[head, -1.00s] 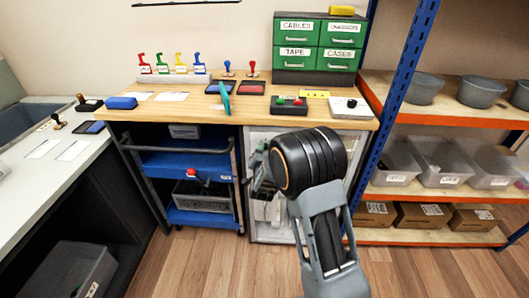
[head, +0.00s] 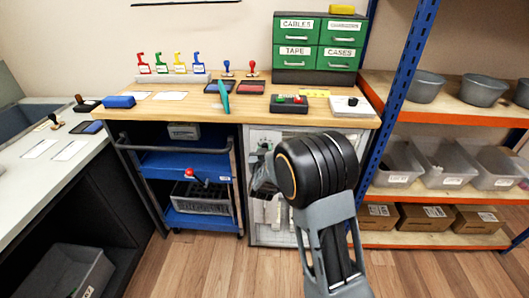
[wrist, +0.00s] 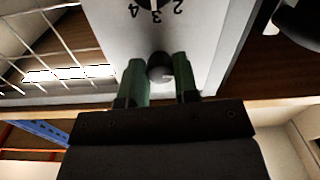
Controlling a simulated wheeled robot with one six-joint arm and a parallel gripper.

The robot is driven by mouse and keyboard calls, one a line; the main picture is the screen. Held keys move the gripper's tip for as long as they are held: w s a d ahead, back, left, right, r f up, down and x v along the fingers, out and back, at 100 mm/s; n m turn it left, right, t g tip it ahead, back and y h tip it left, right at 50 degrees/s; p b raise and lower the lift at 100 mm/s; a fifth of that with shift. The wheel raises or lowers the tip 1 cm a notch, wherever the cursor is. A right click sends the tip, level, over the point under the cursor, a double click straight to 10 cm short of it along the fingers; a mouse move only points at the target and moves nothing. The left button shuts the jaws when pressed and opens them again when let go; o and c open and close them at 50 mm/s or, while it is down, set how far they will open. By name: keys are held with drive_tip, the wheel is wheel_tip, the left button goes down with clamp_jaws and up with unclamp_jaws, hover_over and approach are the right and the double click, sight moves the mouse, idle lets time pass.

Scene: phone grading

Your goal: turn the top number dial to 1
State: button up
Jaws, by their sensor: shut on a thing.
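In the head view my gripper (head: 263,172) is at the front of the wire cabinet under the bench, partly hidden by my arm. The dial cannot be made out there, and I cannot tell whether it is the top one.
The wire cabinet (head: 262,233) stands under the wooden bench (head: 190,107). A blue cart (head: 190,165) is to its left and a blue post (head: 392,105) with shelves is to its right. Stamps, a green drawer unit (head: 317,48) and small devices stand on the bench. The wood floor in front is clear.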

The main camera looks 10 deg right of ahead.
drive_tip(key=shift+n, duration=0.3)
idle(0.4)
drive_tip(key=o, duration=0.9)
drive_tip(key=v, duration=1.3)
drive_tip(key=shift+s+a+p, duration=0.1)
drive_tip(key=shift+s+p, duration=0.25)
drive_tip(key=shift+p, duration=0.05)
